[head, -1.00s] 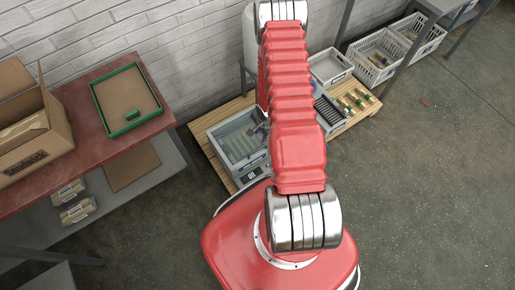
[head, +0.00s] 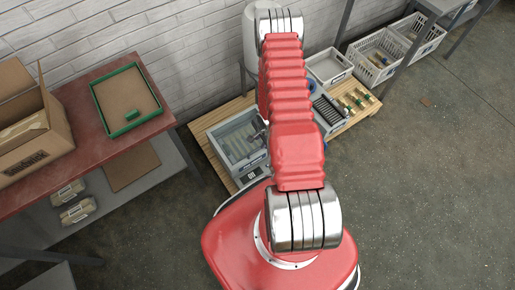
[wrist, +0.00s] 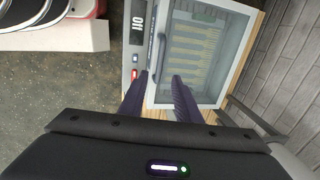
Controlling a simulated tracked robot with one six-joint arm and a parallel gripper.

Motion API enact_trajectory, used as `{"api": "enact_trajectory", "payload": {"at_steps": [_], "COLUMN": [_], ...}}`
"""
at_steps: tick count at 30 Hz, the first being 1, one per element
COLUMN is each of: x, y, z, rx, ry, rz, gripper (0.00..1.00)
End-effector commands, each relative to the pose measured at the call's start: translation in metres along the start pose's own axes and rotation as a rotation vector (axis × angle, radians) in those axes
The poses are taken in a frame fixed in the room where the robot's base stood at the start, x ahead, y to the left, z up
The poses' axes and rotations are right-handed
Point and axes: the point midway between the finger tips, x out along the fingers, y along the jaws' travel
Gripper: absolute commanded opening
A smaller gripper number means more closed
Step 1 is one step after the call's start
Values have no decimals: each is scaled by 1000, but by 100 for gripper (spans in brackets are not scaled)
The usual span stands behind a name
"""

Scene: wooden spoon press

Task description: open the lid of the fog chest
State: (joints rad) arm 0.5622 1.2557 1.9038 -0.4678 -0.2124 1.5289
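The fog chest (head: 232,158) is a grey box with a clear lid on a wooden pallet, left of my arm in the head view. In the wrist view the chest's lid (wrist: 228,60) looks shut, with several pale wooden spoons visible through it. A dark bar handle (wrist: 161,50) runs along the lid's edge. My gripper (wrist: 160,78) is open, its two dark fingers pointing at the handle. The handle's end appears between the fingertips; I cannot tell whether they touch.
A panel beside the lid has a display (wrist: 138,22) reading off and a red switch (wrist: 134,74). A red-topped bench (head: 95,160) with a green-rimmed tray (head: 125,98) stands left. White crates (head: 376,57) stand right. The right floor is clear.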

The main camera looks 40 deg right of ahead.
Motion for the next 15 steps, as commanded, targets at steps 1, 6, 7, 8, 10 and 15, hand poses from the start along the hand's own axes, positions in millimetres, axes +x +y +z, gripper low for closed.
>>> {"api": "enact_trajectory", "payload": {"at_steps": [1, 6, 7, 8, 10, 15], "x": [6, 25, 28, 31, 39, 57], "y": [0, 0, 1, 0, 1, 0], "z": [0, 0, 1, 0, 0, 0], "rx": [0, 0, 1, 0, 0, 1], "ry": [-1, 0, -1, 0, -1, 0], "rz": [1, 1, 1, 1, 1, 1], "gripper": [30, 30, 30, 30, 30, 30]}}
